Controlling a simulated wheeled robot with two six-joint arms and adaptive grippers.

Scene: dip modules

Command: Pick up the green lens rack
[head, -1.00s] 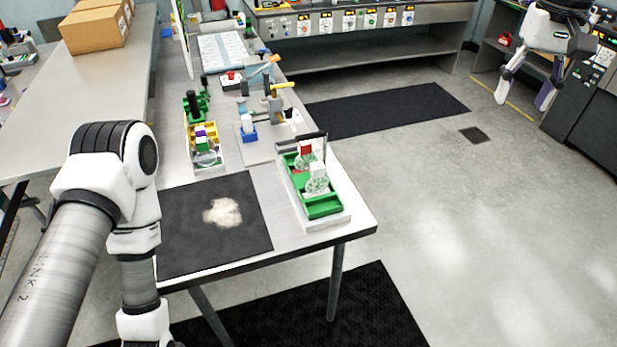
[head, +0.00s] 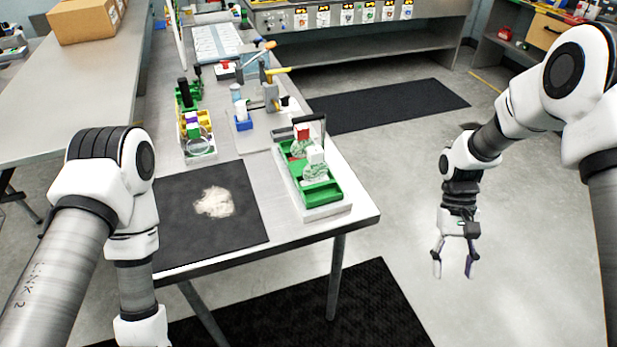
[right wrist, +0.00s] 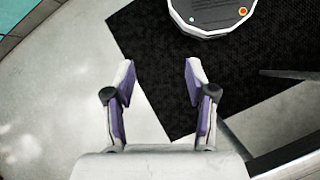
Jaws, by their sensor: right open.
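The green lens rack (head: 319,193) sits on a white base at the right end of the table in the head view. It holds round clear lenses with white and red blocks, and a dark handle bar stands at its back. My right gripper (head: 455,272) is open and empty, pointing down over the floor to the right of the table, well apart from the rack. In the right wrist view its two purple-lined fingers (right wrist: 158,85) are spread with nothing between them. The rack is not in the right wrist view. My left gripper is out of view; only its arm shows.
The table (head: 300,237) holds a black mat (head: 180,237) with a pale heap (head: 214,203). A yellow rack (head: 186,130) and tools stand farther back. The table's right edge lies between my right gripper and the rack. Open floor surrounds the gripper.

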